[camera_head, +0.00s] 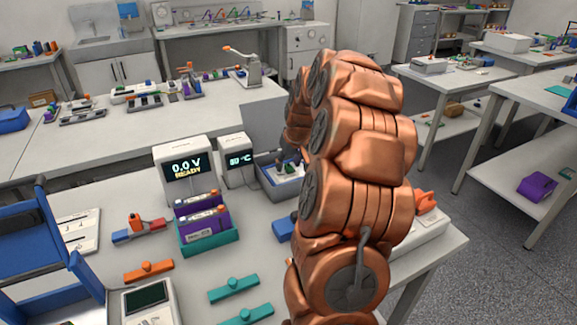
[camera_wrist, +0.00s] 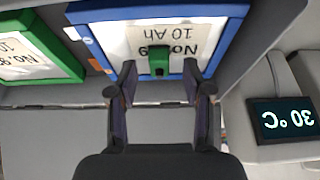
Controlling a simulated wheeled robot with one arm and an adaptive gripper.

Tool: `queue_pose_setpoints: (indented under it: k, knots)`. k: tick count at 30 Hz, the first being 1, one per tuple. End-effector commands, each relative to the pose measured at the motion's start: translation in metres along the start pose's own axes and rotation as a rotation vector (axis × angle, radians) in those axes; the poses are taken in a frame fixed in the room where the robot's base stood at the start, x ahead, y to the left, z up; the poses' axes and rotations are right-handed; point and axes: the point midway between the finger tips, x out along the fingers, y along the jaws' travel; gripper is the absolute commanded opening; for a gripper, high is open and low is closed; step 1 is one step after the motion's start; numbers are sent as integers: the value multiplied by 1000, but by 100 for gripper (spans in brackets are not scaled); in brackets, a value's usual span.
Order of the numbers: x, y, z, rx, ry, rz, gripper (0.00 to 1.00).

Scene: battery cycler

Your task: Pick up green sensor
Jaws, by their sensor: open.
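The green sensor (camera_wrist: 159,60) is a small green block in the wrist view. It lies over a white cell face with a blue border (camera_wrist: 108,14), printed "10 Ah". My gripper (camera_wrist: 159,78) is open, with one fingertip on each side of the sensor. I cannot tell whether either fingertip touches it. In the head view my dark gripper (camera_head: 268,158) is partly hidden behind my copper arm, above a blue-edged tray (camera_head: 268,186).
A temperature display (camera_head: 238,157) stands close left of my gripper; it also shows in the wrist view (camera_wrist: 287,119). A green-bordered cell (camera_wrist: 40,45) lies beside the blue one. A "0.0 V READY" unit (camera_head: 185,168) and a teal holder (camera_head: 208,243) with purple cells stand further left.

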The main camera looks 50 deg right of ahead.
Motion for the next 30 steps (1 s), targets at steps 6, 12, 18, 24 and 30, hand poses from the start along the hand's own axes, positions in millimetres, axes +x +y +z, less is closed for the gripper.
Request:
queue_pose_setpoints:
  k: [6,12,18,24,30]
  knots:
    - [4,1,-1,1,4,2,50]
    - [4,1,-1,1,4,2,36]
    - [4,1,-1,1,3,2,16]
    - [4,1,-1,1,3,2,0]
    - [4,1,-1,1,3,2,0]
